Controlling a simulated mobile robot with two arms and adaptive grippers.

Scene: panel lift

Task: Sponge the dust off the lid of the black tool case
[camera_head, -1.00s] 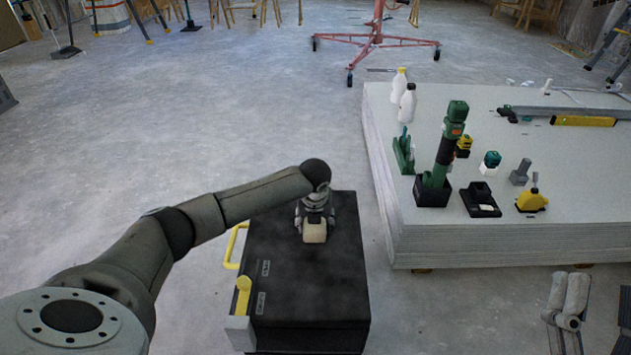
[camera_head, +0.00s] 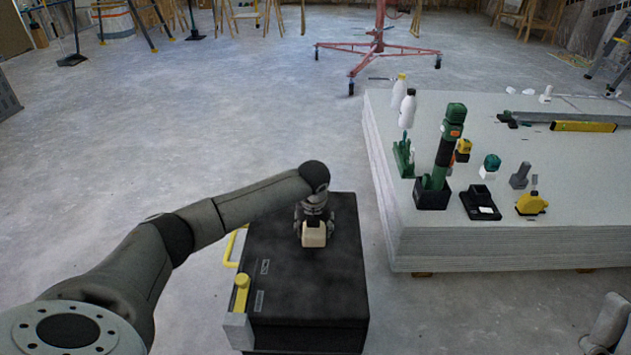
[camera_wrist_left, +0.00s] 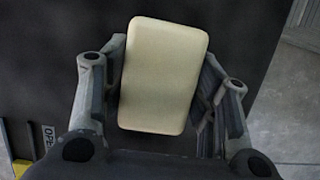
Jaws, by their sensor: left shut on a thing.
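The black tool case (camera_head: 318,292) stands on the floor in front of me, with a yellow handle and a yellow latch on its left side. Its lid shows faint greyish patches of dust. My left gripper (camera_head: 313,226) is over the middle of the lid and is shut on a cream sponge (camera_head: 313,237). In the left wrist view the sponge (camera_wrist_left: 163,75) sits between the two fingers, above the dark lid (camera_wrist_left: 250,30). I cannot tell whether the sponge touches the lid. My right gripper is not clearly in view.
A stack of pale panels (camera_head: 500,245) stands to the right of the case. It bears a green tool (camera_head: 447,145), white bottles (camera_head: 407,108) and a yellow level (camera_head: 583,127). A red wheeled stand (camera_head: 375,55) is at the back.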

